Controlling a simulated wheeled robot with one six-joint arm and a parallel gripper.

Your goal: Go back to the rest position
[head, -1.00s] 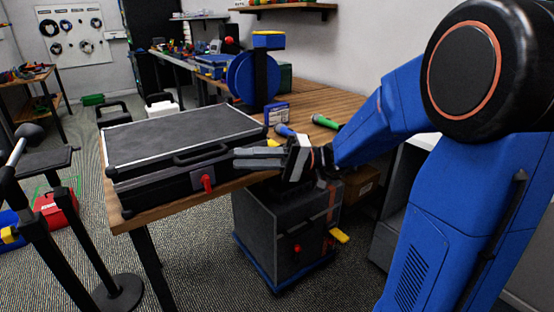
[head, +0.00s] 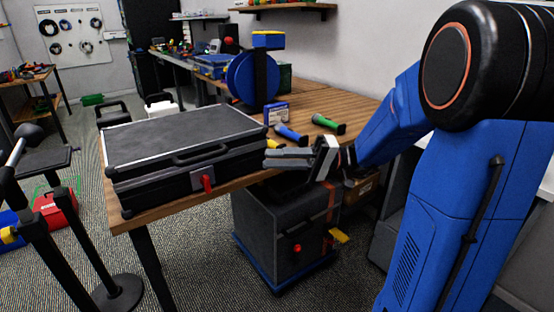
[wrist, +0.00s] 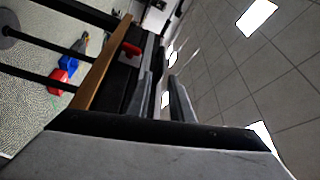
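My gripper (head: 268,158) is in front of the workbench's near edge, just right of the closed black case (head: 185,140). Its fingers point left in the head view. In the wrist view my gripper (wrist: 160,76) shows a gap between its two fingers, with nothing held in it. The case lies flat on the wooden workbench (head: 150,214), with a red latch (head: 207,183) on its front. In the wrist view, the red latch (wrist: 132,49) shows just beyond the fingers. Whether the fingers touch the case cannot be told.
A blue-handled tool (head: 288,133) and a green-handled tool (head: 325,122) lie on the bench behind my gripper. A blue reel (head: 253,80) stands farther back. Black posts (head: 70,240) stand at the left.

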